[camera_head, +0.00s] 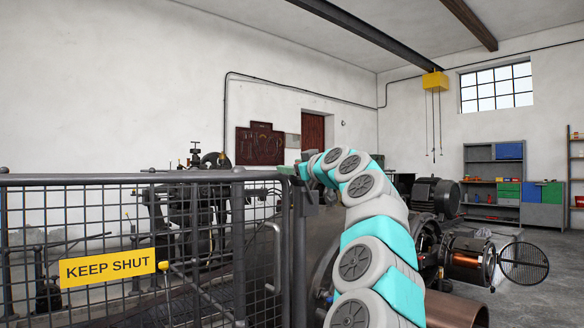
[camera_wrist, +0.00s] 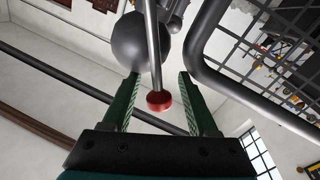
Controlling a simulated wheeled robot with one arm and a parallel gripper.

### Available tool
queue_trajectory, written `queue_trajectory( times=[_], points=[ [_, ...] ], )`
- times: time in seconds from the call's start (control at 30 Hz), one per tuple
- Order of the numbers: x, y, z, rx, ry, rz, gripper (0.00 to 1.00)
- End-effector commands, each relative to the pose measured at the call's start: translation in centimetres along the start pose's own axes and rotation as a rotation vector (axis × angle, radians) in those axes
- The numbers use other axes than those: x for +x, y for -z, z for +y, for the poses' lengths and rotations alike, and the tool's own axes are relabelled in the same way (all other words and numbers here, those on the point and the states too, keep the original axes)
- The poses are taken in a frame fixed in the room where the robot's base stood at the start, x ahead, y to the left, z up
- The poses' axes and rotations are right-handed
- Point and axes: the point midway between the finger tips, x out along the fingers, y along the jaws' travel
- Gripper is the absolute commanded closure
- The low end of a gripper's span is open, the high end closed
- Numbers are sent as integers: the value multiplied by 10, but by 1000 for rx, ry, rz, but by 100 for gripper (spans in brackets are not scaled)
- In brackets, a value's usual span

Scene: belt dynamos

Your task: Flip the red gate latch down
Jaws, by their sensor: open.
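The red gate latch shows in the wrist view as a metal rod with a round red knob (camera_wrist: 159,101) at its end. The knob lies between the two green fingers of my gripper (camera_wrist: 156,80), which is open. There is a gap on each side, and I see no finger touching it. A dark ball (camera_wrist: 140,42) is just behind the rod. In the head view, I cannot make out the red knob. My arm reaches to the top of the dark mesh gate (camera_head: 120,180), near its right post.
A yellow "KEEP SHUT" sign (camera_head: 108,268) hangs on the gate mesh. A thick dark gate bar (camera_wrist: 205,75) bends close to the right finger in the wrist view. Dark machinery (camera_head: 436,196) and a copper-wound rotor (camera_head: 466,260) stand right of my arm.

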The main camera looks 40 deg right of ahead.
Motion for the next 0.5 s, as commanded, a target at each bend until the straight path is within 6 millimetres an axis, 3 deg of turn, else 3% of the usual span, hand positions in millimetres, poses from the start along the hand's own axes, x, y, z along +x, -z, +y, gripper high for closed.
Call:
queue_trajectory(
  times=[0.5],
  points=[
    [-50, -1, -1, -1, 0, 2, 41]
  ],
)
